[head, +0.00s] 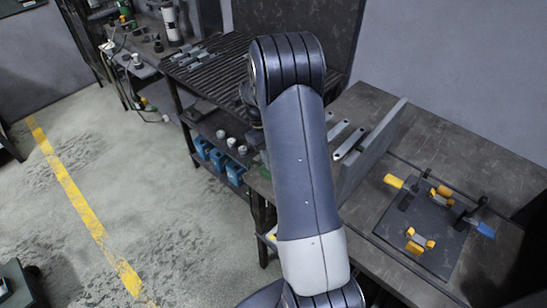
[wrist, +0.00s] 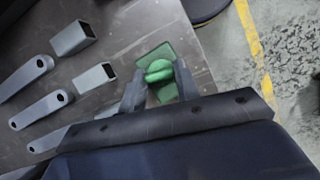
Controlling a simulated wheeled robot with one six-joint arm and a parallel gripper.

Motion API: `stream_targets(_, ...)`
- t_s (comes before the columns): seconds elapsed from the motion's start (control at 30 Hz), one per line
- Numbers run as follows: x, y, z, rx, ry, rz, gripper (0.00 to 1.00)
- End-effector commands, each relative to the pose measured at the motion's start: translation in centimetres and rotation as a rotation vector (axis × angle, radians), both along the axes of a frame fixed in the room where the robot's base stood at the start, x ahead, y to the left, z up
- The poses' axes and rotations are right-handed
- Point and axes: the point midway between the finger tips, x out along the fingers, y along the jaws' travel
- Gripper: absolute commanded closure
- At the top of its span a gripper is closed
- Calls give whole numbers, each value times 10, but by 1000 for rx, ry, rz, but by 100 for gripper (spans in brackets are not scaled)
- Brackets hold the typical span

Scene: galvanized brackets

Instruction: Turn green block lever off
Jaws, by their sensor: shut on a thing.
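The green block lever (wrist: 160,70) shows in the wrist view, a rounded bright green handle over a darker green block (wrist: 163,53) on the grey worktop. My gripper (wrist: 158,82) has one finger on each side of the green handle and is shut on it. The exact contact and the lever's angle are partly hidden by the fingers. In the head view my arm hides the lever and my gripper.
Square tube pieces (wrist: 72,38) and flat brackets with holes (wrist: 42,110) lie to the left in the wrist view. In the head view, a dark fixture plate (head: 425,230) with yellow and blue handles lies right of an upright grey panel (head: 372,150). Floor at left looks open.

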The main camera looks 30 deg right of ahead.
Motion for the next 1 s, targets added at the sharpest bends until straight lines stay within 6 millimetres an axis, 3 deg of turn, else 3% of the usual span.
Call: stream_targets(1.0, 0, 0, 1, 0, -2, 50, 92)
